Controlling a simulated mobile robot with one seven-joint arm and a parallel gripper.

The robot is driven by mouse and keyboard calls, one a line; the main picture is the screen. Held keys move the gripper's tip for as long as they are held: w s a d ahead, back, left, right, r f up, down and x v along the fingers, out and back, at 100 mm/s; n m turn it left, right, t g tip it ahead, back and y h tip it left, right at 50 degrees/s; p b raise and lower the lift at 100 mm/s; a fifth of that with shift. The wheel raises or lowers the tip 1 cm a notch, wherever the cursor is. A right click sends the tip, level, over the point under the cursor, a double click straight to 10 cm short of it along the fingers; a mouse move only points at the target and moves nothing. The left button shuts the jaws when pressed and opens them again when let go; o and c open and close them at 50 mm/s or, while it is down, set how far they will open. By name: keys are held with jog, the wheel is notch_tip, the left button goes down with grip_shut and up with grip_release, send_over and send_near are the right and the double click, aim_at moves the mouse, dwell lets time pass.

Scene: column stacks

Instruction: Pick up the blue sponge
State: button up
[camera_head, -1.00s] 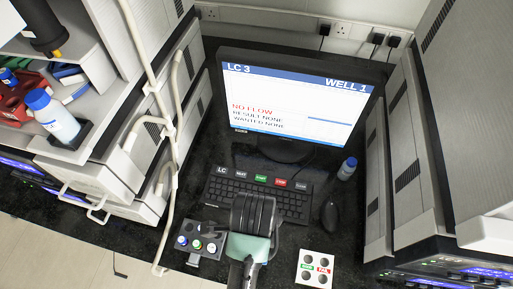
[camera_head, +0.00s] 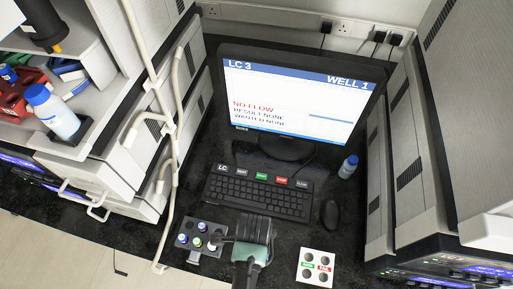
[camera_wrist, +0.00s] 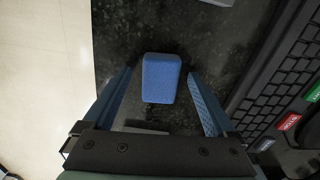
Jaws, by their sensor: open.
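The blue sponge (camera_wrist: 161,78) is a small rounded block lying on the black speckled counter in the wrist view. My gripper (camera_wrist: 160,74) is open, with one blue finger on each side of the sponge and a visible gap to each. The sponge is not held. In the head view my gripper (camera_head: 248,232) is over the counter in front of the keyboard, and I cannot make out the sponge there.
A keyboard (camera_head: 258,193), mouse (camera_head: 330,214) and monitor (camera_head: 290,105) stand behind. Pale pipes (camera_head: 169,130) rise at left. The counter's edge is near the sponge.

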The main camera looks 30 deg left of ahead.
jog(key=c, duration=1.4)
notch_tip(320, 180, up, 10)
jog(key=shift+r+p, duration=0.1)
jog(key=shift+p, duration=0.2)
